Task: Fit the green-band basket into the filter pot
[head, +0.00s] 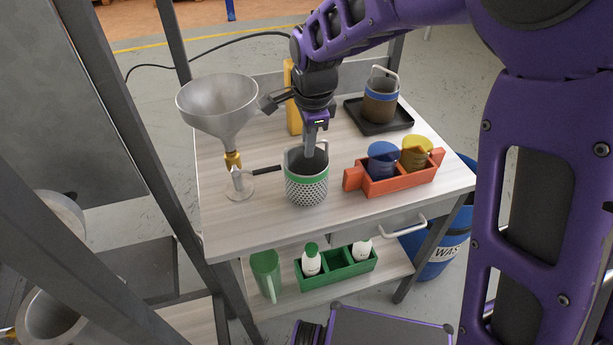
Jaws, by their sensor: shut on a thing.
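The green-band basket (306,190) is a perforated light metal cylinder with a green band near its rim and a bail handle on top. It is upright over the front middle of the table; whether it touches the top I cannot tell. My gripper (310,150) points down and is shut on the basket's handle. The filter pot is not clearly identifiable; an open grey metal cylinder (28,318) shows at the lower left, partly hidden by a dark frame post, and another round metal part (62,208) stands behind it.
A metal funnel (218,105) on a stand is left of the basket. An orange tray (400,183) with blue and yellow pieces is right. A blue-band basket (380,103) stands on a black tray (353,112). Dark posts (160,150) rise between the table and the left-hand metal parts.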

